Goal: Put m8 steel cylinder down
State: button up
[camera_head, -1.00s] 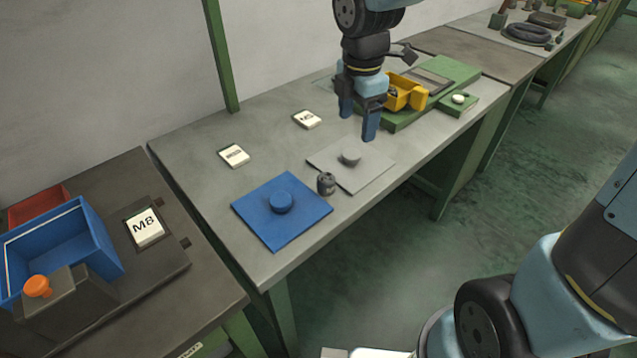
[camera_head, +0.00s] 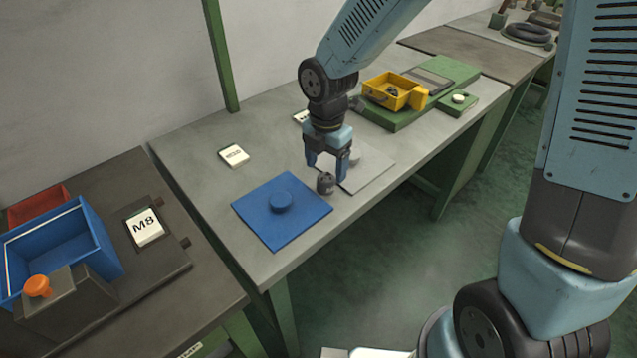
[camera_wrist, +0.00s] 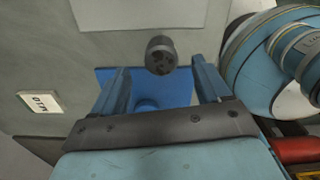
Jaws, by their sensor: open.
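A small dark grey steel cylinder (camera_head: 326,184) stands upright between the blue plate (camera_head: 292,226) and the light grey plate (camera_head: 374,170). I cannot read a size on it. In the wrist view the cylinder (camera_wrist: 161,56) shows its dark end face, between and just beyond the fingertips. My gripper (camera_head: 327,171) is open, pointing down, close over the cylinder with nothing clasped between its fingers. The blue plate carries a blue round knob (camera_head: 281,201). The grey plate carries a grey round knob (camera_head: 355,155), partly hidden behind my gripper.
White label cards (camera_head: 234,155) lie at the back of the table. A yellow bin (camera_head: 393,97) stands on a green base at the right. At the left, a side bench holds a blue bin (camera_head: 90,243), an M8 label (camera_head: 145,226) and an orange knob (camera_head: 37,286).

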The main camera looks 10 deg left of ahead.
aim_at(326, 177)
jog(key=shift+f, duration=2.7)
grip_shut()
jog(key=shift+r, duration=0.1)
